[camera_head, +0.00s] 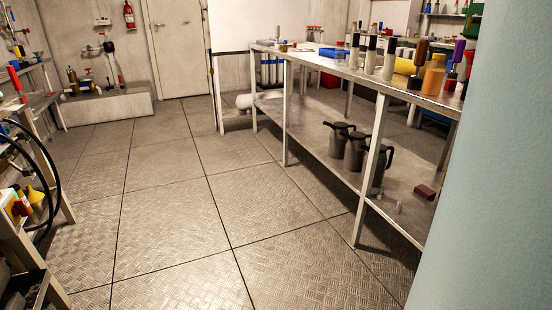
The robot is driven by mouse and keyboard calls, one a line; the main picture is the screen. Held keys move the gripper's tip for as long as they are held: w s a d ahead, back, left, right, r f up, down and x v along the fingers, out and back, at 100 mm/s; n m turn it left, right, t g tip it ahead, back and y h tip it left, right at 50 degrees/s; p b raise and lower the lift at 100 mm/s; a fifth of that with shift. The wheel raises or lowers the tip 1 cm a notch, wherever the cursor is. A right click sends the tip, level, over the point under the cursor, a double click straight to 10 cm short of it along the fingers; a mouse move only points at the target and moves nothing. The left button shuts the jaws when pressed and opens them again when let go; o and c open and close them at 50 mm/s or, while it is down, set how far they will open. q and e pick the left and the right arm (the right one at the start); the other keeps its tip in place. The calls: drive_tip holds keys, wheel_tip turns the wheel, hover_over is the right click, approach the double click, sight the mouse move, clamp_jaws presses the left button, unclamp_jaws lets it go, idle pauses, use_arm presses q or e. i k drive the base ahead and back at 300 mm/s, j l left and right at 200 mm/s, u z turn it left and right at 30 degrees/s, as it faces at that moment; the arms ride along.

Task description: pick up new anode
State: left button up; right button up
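I cannot make out a new anode for certain in the head view. Small items stand on the long workbench (345,72) at the right, too small or crowded to tell apart. A few small pale blocks (392,206) lie on the bench's lower shelf beside a dark red block (425,191); I cannot tell what they are. Neither of my grippers is in view.
Diamond-plate floor (180,200) is open through the middle. Shelving with hoses and tools lines the left edge. Dark jugs (354,152) stand on the bench's lower shelf. A pale blue-grey surface (490,220) blocks the right side. A door (178,50) is at the back.

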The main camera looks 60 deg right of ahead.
sight(381, 195)
drive_tip(key=z, duration=2.7)
drive_tip(key=i+j, duration=0.5)
drive_tip(key=i+j+u, duration=0.1)
drive_tip(key=i+j, duration=0.45)
drive_tip(key=i, duration=0.15)
drive_tip(key=i+j, duration=0.45)
drive_tip(key=i, duration=0.2)
